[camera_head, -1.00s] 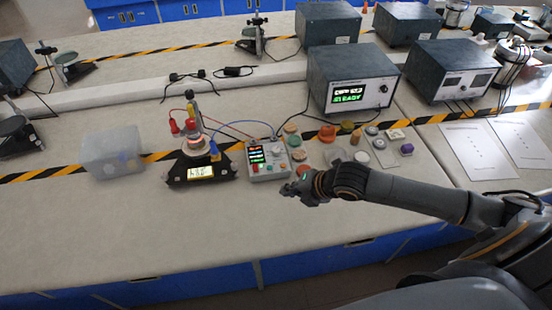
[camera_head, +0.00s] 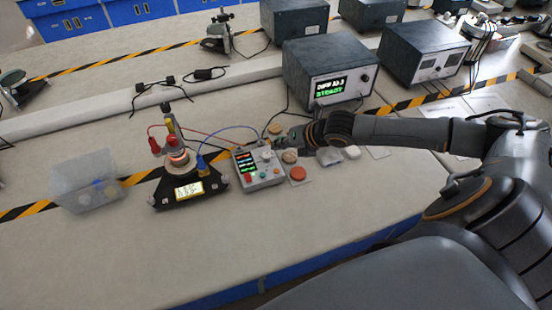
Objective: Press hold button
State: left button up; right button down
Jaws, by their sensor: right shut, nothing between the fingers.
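A small grey control box (camera_head: 262,181) stands on the bench, with a lit display strip (camera_head: 245,162) on its left side and a knob and small coloured buttons on its face. A red button (camera_head: 248,178) shows at its front left corner. The labels are too small to tell which button is hold. My right gripper (camera_head: 280,142) is shut and empty, above the back right corner of the box; I cannot tell whether it touches anything. The arm comes in from the right. My left gripper is not in view.
Left of the box is a black tripod apparatus (camera_head: 163,198) with cables running to the box. A clear bin (camera_head: 85,193) stands farther left. Orange (camera_head: 298,174) and brown discs lie right of the box. A power unit (camera_head: 300,75) stands behind. The front bench is clear.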

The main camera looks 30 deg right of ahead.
jog(key=b, duration=0.6)
send_over(279, 172)
notch_tip(279, 172, down, 6)
jog(key=shift+f, duration=0.2)
jog(key=shift+f+b, duration=0.6)
jog(key=shift+f, duration=0.55)
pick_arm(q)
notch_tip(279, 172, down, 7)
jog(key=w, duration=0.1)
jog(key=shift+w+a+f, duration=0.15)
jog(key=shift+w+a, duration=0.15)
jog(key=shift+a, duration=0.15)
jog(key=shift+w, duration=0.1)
pick_arm(e)
jog(key=shift+f, duration=0.15)
jog(key=shift+f, duration=0.25)
